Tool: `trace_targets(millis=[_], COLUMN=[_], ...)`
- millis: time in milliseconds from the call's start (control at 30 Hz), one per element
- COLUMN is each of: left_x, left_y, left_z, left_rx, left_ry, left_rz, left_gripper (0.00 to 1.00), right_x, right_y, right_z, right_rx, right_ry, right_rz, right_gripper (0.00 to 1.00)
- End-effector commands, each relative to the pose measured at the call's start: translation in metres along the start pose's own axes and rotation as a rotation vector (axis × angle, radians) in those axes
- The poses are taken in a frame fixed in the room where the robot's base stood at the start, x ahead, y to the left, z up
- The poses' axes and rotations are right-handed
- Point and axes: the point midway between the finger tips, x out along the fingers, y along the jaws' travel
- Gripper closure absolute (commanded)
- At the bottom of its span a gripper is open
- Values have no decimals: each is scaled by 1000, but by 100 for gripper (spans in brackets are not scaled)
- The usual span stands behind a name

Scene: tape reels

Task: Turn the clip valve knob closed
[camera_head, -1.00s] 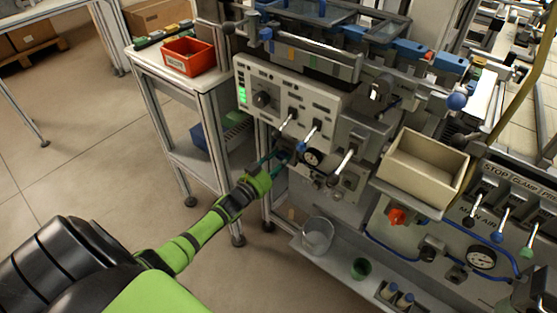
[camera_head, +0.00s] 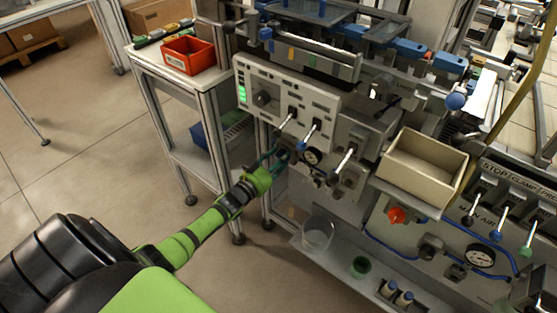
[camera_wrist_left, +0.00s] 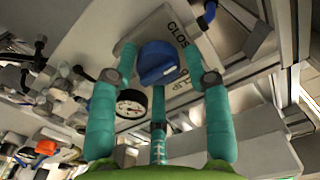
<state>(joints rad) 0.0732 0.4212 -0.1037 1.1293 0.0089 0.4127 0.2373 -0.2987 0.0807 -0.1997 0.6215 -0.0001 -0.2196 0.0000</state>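The blue clip valve knob (camera_wrist_left: 158,62) sits on a pale plate marked "CLOS…" and, upside down, "CLIP" in the left wrist view. In the head view the knob (camera_head: 283,155) is small and partly hidden by my gripper, below the grey control panel. My left gripper (camera_wrist_left: 161,60) has teal fingers on either side of the knob, with small gaps visible between fingertips and knob. A third finger stands below it. In the head view this gripper (camera_head: 274,162) reaches in from the left at the panel's lower edge. My right gripper does not show.
A pressure gauge (camera_wrist_left: 131,103) is close to the left finger. The panel's levers (camera_head: 315,130) stick out above and right of the gripper. A beige bin (camera_head: 425,165) is to the right. A shelf below holds a clear cup (camera_head: 317,234) and a green cup (camera_head: 361,267).

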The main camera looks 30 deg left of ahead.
Motion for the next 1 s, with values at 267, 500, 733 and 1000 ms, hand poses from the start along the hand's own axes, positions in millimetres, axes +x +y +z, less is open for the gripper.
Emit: trace_targets(millis=[267,500,733,1000], left_x=[-1,-15,-58,-105], left_y=[0,0,0,0], left_z=[1,3,3,1], left_rx=[1,0,2,0], left_ry=[-3,-7,-7,-4], left_rz=[0,0,1,0], left_gripper=[36,36,36,36], right_x=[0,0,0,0], right_y=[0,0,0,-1], right_z=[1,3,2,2], right_rx=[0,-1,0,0], right_ry=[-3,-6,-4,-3], right_rz=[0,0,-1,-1], right_gripper=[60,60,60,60])
